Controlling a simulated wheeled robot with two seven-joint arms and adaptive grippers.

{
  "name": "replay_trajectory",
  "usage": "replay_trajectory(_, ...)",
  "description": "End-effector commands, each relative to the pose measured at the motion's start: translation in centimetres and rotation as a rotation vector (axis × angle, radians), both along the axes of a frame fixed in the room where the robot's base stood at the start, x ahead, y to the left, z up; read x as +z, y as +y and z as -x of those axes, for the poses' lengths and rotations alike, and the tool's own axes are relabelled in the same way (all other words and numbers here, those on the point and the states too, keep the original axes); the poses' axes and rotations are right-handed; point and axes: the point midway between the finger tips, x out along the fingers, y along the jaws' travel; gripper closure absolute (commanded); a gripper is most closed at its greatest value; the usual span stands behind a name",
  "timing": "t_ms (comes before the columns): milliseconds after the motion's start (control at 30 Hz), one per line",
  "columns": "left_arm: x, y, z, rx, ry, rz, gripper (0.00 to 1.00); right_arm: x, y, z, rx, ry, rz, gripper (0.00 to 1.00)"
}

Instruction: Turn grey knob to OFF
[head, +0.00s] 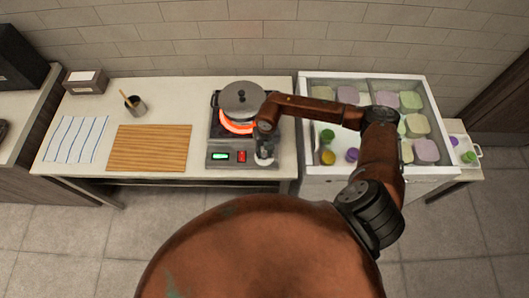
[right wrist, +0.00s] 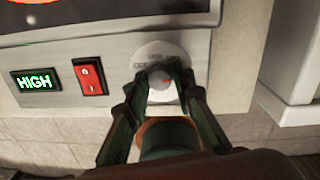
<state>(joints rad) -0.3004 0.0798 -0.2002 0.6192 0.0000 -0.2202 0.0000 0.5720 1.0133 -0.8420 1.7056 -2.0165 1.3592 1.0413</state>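The grey knob (right wrist: 158,78) sits on a white round dial (right wrist: 146,54) on the cooker's front panel, in the right wrist view. A small red mark shows on the knob; the dial lettering is too blurred to read fully. My right gripper (right wrist: 163,74) has its fingertips at the two sides of the knob, closed in on it. In the head view my right gripper (head: 265,155) is at the right of the panel and hides the knob. The green display (right wrist: 35,82) reads HIGH. The burner (head: 236,127) glows orange under a lidded pot (head: 241,100). My left gripper is not in view.
A red switch (right wrist: 90,77) is left of the dial. A wooden board (head: 150,148), a striped cloth (head: 76,139) and a cup (head: 136,106) lie left of the cooker. A white-rimmed case (head: 312,92) of coloured containers stands close on the right.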

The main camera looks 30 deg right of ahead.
Motion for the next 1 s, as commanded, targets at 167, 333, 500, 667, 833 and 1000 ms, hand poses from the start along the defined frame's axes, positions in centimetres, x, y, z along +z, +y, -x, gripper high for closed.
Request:
replay_trajectory(167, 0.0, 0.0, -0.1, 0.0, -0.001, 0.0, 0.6, 0.0, 0.0, 0.0, 0.0, 0.0, 0.0, 0.91)
replay_trajectory(333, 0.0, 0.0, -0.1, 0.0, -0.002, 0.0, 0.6, 0.0, 0.0, 0.0, 0.0, 0.0, 0.0, 1.0)
replay_trajectory(500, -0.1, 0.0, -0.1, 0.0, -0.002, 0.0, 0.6, 0.0, 0.0, 0.0, 0.007, 0.0, 0.0, 1.0)
replay_trajectory(667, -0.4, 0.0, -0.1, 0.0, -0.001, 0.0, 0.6, -0.1, 0.0, 0.0, 0.046, 0.0, 0.0, 1.0)
replay_trajectory(833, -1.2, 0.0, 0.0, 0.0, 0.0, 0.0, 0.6, -0.1, 0.0, -0.1, 0.139, -0.001, 0.0, 1.0)
replay_trajectory(1000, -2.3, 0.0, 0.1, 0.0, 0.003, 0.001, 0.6, -0.2, 0.0, -0.1, 0.279, 0.0, 0.001, 1.0)
